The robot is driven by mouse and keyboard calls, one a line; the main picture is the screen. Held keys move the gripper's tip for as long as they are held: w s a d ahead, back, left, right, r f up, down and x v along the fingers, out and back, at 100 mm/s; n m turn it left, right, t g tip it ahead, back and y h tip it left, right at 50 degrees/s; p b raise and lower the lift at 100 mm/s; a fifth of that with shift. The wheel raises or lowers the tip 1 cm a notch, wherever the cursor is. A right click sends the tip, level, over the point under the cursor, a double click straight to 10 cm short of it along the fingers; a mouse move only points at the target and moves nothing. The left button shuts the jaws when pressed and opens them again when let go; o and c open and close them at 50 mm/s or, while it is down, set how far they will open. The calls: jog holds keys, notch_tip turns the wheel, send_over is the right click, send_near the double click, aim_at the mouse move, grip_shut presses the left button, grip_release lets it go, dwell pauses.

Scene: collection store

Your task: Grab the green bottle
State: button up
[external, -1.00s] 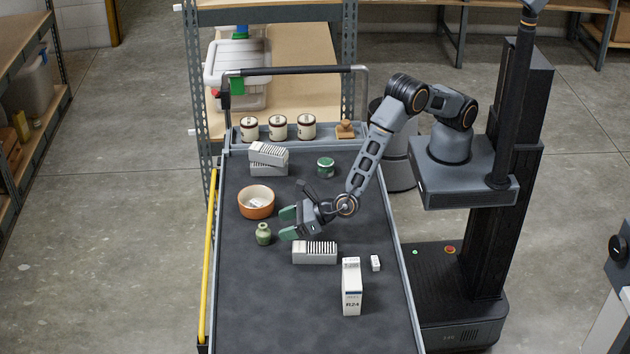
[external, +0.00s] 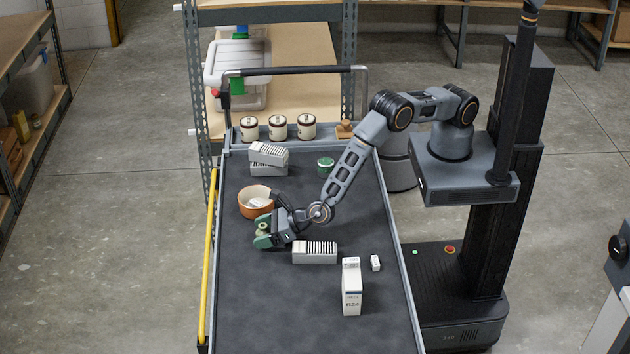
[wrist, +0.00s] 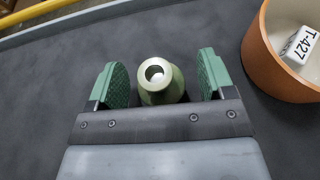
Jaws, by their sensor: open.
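The green bottle (wrist: 168,87) is small and round with a narrow open mouth. It stands upright on the dark cart top.
An orange bowl (external: 254,208) with a white tagged item stands just behind my gripper. A white box with dark stripes (external: 314,253) is to the right. An upright white box (external: 351,287) and a small white block (external: 375,263) stand nearer the front. The cart's front left is clear.

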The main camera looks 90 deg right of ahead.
jog(key=c, duration=1)
jog(key=shift+c, duration=0.2)
jog(key=shift+r, duration=0.15)
